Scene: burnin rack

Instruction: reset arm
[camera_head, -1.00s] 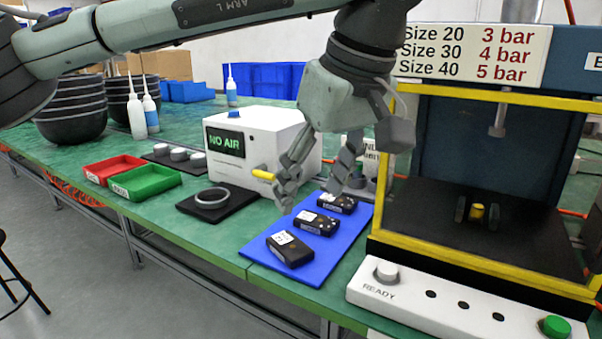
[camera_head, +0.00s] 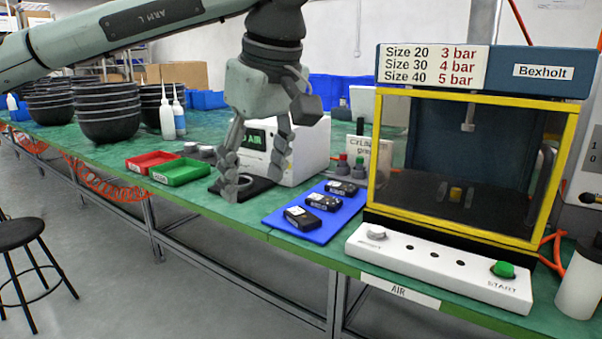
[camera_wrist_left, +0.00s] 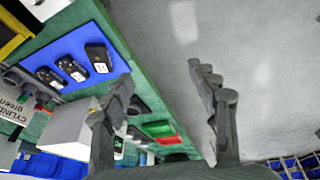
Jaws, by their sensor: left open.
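My left gripper (camera_head: 256,160) hangs from the left arm, fingers pointing down and apart, in front of the white air box (camera_head: 308,148) in the head view. It is open with nothing between its fingers. In the left wrist view the open fingers (camera_wrist_left: 165,100) frame the table edge and grey floor. The left arm (camera_head: 150,22) stretches across the top left of the head view. My right gripper is in neither view.
Three black devices lie on a blue mat (camera_head: 283,225). Red (camera_head: 150,160) and green (camera_head: 185,171) trays stand left of the gripper. A yellow-framed press (camera_head: 374,150) stands right, with a START button (camera_head: 503,269).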

